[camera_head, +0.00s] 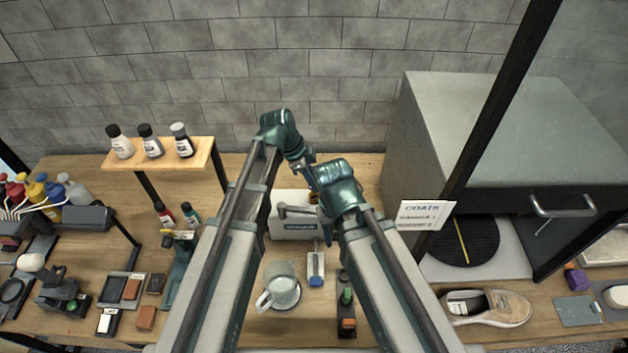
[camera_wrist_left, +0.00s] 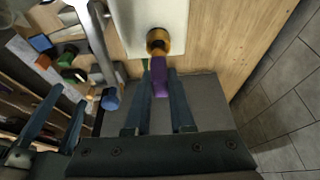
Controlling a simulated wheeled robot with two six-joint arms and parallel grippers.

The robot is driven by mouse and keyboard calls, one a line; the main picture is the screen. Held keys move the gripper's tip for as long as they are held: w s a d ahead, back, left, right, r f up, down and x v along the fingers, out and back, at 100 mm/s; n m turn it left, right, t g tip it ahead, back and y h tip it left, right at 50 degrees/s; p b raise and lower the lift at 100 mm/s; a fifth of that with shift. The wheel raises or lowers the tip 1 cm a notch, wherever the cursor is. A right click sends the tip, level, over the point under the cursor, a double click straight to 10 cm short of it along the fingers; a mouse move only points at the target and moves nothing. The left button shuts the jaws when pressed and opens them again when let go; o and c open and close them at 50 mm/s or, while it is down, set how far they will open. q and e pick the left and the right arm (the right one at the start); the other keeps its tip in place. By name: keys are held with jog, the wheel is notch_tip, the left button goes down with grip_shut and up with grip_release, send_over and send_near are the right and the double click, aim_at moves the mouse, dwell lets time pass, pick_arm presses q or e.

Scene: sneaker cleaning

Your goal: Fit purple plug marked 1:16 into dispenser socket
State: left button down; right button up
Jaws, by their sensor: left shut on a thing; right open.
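The dispenser (camera_head: 293,227) is a white box behind the cup, with a grey spout and lever on its front. Its brass-yellow socket (camera_wrist_left: 158,42) shows clearly in the left wrist view. My left gripper (camera_wrist_left: 160,75) is shut on the purple plug (camera_wrist_left: 160,84), whose far end meets the socket's rim. I cannot tell how deep it sits. The 1:16 mark is not readable. In the head view my left gripper (camera_head: 307,177) is above the dispenser, its fingertips partly hidden. My right gripper (camera_head: 322,197) is open beside it; its fingers also show in the left wrist view (camera_wrist_left: 68,97).
A sneaker (camera_head: 490,307) and grey cabinet (camera_head: 510,130) are on the right. A bottle shelf (camera_head: 165,153) and several blocks are on the left. The two grippers are close together.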

pick_arm(q)
jog(key=shift+f+b, duration=1.4)
jog(key=shift+f, duration=0.05)
jog(key=c, duration=0.7)
grip_release()
jog(key=p+v, duration=1.3)
jog(key=v, duration=0.1)
jog(key=shift+f, duration=0.1)
jog(key=shift+a, duration=0.1)
